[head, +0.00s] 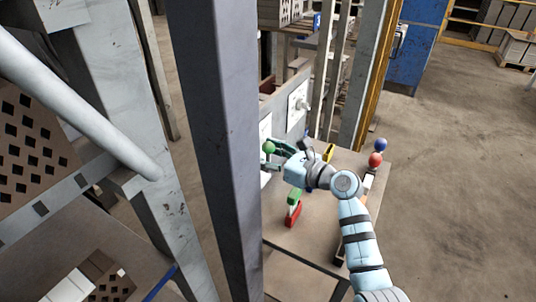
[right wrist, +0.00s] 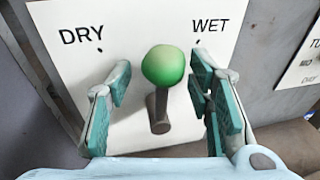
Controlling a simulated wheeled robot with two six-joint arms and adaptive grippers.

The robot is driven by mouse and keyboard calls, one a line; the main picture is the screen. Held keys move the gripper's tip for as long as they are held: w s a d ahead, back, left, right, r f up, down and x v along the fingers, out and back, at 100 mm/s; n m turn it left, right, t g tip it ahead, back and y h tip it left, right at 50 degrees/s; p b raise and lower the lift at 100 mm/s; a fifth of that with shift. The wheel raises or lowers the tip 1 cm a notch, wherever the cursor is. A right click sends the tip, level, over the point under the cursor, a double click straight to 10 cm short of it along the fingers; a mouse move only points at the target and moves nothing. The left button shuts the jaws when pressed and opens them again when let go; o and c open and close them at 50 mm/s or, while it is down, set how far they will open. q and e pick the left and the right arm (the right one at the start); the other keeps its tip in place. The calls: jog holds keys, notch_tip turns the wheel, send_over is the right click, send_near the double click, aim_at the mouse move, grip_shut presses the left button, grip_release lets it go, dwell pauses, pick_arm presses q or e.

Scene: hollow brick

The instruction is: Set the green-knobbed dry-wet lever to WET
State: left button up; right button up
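The green knob (right wrist: 165,65) tops a short dark lever (right wrist: 158,112) on a white panel (right wrist: 148,22), with DRY printed upper left and WET upper right. The lever points up between the two labels. My right gripper (right wrist: 160,92) is open, with one teal-padded finger on each side of the knob and visible gaps on both sides. The right finger covers the area just below WET. In the head view the green knob (head: 269,148) shows at the fingertips of my right gripper (head: 277,150). My left gripper is not in view.
A grey post (head: 215,150) stands left of the panel. Red (head: 375,160) and blue (head: 380,144) balls stand right of my forearm. Another labelled panel (right wrist: 305,60) is to the right.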

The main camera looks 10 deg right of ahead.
jog(key=shift+s, duration=0.1)
jog(key=shift+s+d+f, duration=0.1)
jog(key=shift+d, duration=0.1)
jog(key=v, duration=1.1)
jog(key=shift+s+r, duration=0.25)
